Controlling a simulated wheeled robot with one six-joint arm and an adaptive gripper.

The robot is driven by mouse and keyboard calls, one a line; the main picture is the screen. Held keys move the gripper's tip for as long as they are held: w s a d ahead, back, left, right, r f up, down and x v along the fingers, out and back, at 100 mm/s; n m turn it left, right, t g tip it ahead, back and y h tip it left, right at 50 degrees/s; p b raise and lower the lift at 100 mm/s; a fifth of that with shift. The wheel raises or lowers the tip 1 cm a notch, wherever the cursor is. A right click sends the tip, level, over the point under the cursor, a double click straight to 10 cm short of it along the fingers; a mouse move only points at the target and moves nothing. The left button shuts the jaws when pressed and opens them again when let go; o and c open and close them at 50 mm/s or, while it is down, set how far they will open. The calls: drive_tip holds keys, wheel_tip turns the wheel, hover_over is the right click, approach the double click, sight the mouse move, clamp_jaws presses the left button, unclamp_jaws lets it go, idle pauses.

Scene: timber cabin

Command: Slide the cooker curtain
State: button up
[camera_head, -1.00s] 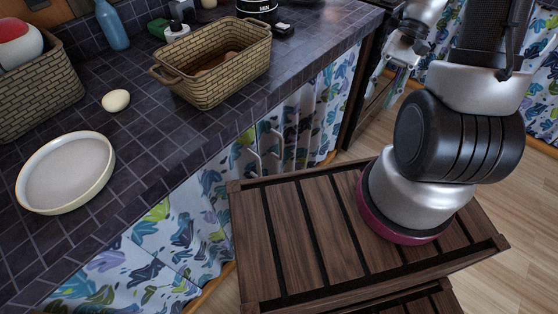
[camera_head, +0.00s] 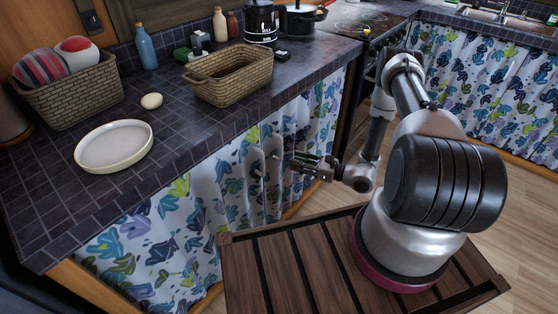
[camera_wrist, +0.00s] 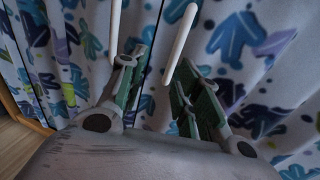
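The curtain (camera_head: 225,185) hangs below the tiled counter, white with blue, green and purple leaf shapes. It fills much of the wrist view (camera_wrist: 235,75). Two pale upright bar handles stand out from it, a left handle (camera_wrist: 115,30) and a right handle (camera_wrist: 181,42). My gripper (camera_head: 294,161) is close in front of the curtain, near these handles. In the wrist view my gripper (camera_wrist: 160,85) is open, with green-padded fingers apart. The right handle's lower end shows in the gap between them; I cannot tell whether it touches either finger.
A slatted dark wooden top (camera_head: 300,265) is below my arm. The cooker (camera_head: 365,25) is at the back. Floor is bare at right.

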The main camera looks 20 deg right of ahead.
sight(281, 160)
drive_tip(key=shift+m+t, duration=0.3)
drive_tip(key=shift+t, duration=0.3)
drive_tip(key=x, duration=0.5)
drive_tip(key=w+d+r+x, duration=0.1)
drive_tip(key=x, duration=0.2)
drive_tip(key=shift+w, duration=0.25)
clamp_jaws()
